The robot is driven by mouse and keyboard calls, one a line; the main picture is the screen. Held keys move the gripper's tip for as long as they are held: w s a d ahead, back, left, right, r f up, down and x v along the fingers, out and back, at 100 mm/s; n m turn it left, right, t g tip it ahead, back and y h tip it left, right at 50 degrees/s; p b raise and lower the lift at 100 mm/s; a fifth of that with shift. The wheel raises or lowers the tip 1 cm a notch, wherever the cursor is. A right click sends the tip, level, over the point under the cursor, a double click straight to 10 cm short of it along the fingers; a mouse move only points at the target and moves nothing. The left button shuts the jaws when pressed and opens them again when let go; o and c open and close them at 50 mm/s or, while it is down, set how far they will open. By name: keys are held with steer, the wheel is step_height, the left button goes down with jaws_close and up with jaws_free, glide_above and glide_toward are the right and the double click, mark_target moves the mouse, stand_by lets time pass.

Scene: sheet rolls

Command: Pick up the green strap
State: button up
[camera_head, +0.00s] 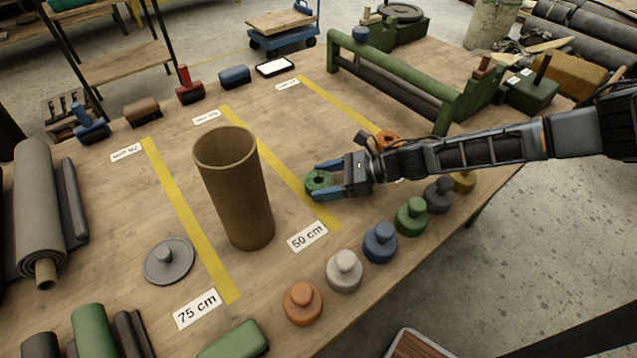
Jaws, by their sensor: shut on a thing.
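The green strap (318,181) is a small rolled green ring on the wooden table, beside the yellow line marked 50 cm. My gripper (324,180) reaches in from the right, with its two blue fingers on either side of the strap. The fingers are shut on it. The strap appears at or just above the table surface; I cannot tell whether it touches. Part of its right side is hidden by the fingers and the gripper body.
A tall brown tube (233,190) stands left of my gripper. Several knobbed weights, including a blue one (380,243), line the front right edge. An orange ring (387,140) lies behind my wrist. A green frame (395,80) stands at the back right.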

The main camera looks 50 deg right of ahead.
steer(key=shift+c, duration=1.1)
